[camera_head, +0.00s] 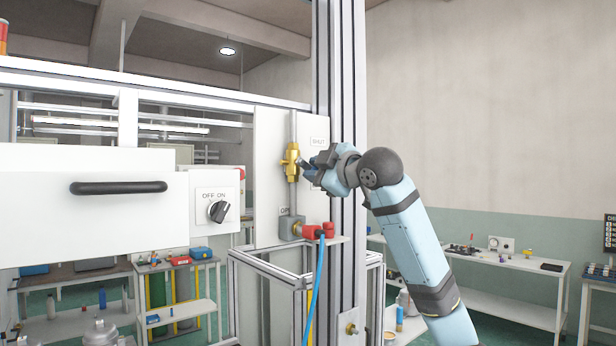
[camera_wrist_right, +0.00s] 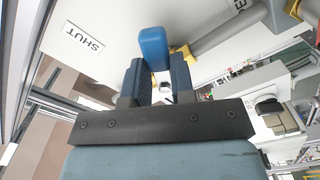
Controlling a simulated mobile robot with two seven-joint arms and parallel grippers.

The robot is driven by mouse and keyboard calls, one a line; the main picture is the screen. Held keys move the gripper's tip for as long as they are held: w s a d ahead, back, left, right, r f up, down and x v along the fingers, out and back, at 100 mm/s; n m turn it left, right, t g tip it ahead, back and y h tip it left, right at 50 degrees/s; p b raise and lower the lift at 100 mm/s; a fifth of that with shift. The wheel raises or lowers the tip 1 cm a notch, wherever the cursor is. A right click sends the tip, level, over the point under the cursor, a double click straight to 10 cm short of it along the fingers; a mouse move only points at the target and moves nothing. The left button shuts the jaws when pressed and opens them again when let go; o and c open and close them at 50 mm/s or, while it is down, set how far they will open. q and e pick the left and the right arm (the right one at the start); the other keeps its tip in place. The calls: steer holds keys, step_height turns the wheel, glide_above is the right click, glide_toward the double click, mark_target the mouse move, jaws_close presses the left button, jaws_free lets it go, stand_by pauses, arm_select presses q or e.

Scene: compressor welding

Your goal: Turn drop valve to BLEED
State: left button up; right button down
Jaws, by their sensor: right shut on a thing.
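The brass drop valve (camera_head: 290,162) sits on a vertical grey pipe on a white panel. My right gripper (camera_head: 311,165) is just right of it, reaching in from the right. In the right wrist view, a blue handle (camera_wrist_right: 154,46) stands between the two fingers of my right gripper (camera_wrist_right: 156,72), which is shut on it. Some yellow of the valve (camera_wrist_right: 185,52) shows beside the handle. A SHUT label (camera_head: 319,141) is above the gripper; it also shows in the wrist view (camera_wrist_right: 84,39). A lower label (camera_head: 285,211) is partly hidden. My left gripper is not in view.
A red fitting (camera_head: 318,231) with a hanging blue hose (camera_head: 316,280) is below the valve. A tall aluminium post (camera_head: 349,80) stands close behind my right wrist. A rotary OFF/ON switch (camera_head: 219,211) and a black-handled white cover (camera_head: 90,200) are at the left.

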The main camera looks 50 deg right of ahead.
stand_by(0.5)
steer(key=c, duration=1)
jaws_free()
steer(key=shift+o, duration=0.2)
steer(key=b+v, duration=0.5)
steer(key=v, duration=0.9)
steer(key=shift+w, duration=0.1)
